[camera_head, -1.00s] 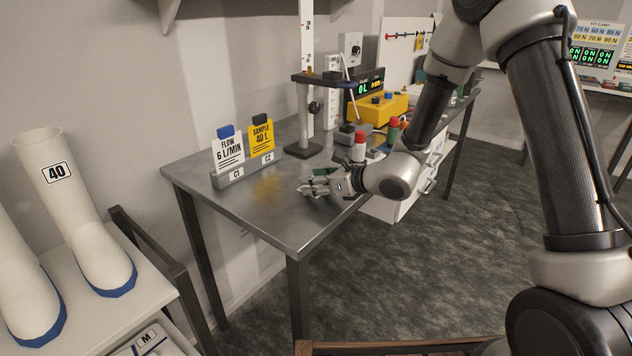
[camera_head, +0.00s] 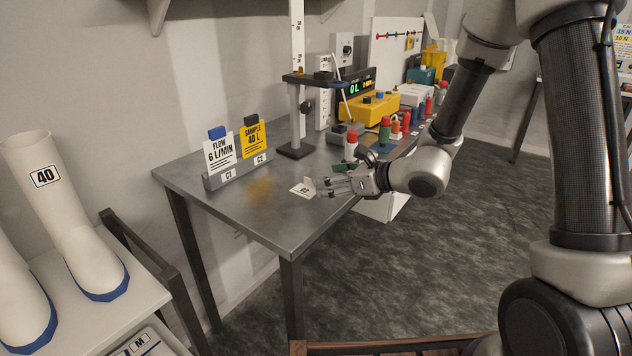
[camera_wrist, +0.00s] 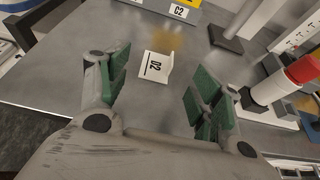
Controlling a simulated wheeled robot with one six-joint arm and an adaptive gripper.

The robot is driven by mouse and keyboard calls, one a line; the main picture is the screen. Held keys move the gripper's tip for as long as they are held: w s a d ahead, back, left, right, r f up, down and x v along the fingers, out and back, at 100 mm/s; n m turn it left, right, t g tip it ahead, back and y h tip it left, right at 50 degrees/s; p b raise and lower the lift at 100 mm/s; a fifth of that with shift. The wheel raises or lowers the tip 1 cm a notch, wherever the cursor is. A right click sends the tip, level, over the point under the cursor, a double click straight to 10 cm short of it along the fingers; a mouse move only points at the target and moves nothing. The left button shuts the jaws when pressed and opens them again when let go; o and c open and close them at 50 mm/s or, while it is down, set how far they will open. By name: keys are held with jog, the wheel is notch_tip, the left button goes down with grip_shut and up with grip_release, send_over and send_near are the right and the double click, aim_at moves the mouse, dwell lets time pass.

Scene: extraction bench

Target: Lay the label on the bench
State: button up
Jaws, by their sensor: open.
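The label (camera_head: 303,188) is a small white piece marked D2, with a small upright tab on its right side. It lies on the grey metal bench (camera_head: 240,222) near the front right part of the top. It also shows in the wrist view (camera_wrist: 156,67), just beyond and between my fingers. My gripper (camera_head: 328,187) is low over the bench at the label's right. In the wrist view its green-padded fingers (camera_wrist: 155,92) are spread apart with nothing between the pads.
A red-capped white bottle (camera_head: 351,147) is close behind my gripper. A stand (camera_head: 296,149) and yellow device (camera_head: 371,108) are further back.

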jog(key=s+d+r+n+g+h, duration=0.1)
jog(key=s+d+r+n+g, duration=0.3)
jog(key=s+n, duration=0.5)
jog(key=s+d+r+n+g, duration=0.2)
jog(key=s+d+r+n, duration=0.35)
jog(key=s, duration=0.45)
jog(key=s+d+r+n+h, duration=0.2)
jog(key=d+n+h, duration=0.1)
jog(key=d, duration=0.4)
jog(key=s+d+r+n+t+h, duration=0.1)
jog(key=s+d+r+n+h, duration=0.1)
jog(key=d, duration=0.5)
jog(key=s+d+r+n+t+h, duration=0.1)
jog(key=s+d+n+h, duration=0.2)
jog(key=d+n, duration=0.3)
jog(key=shift+d+r+h, duration=0.4)
jog(key=shift+h, duration=0.5)
jog(key=shift+s, duration=0.1)
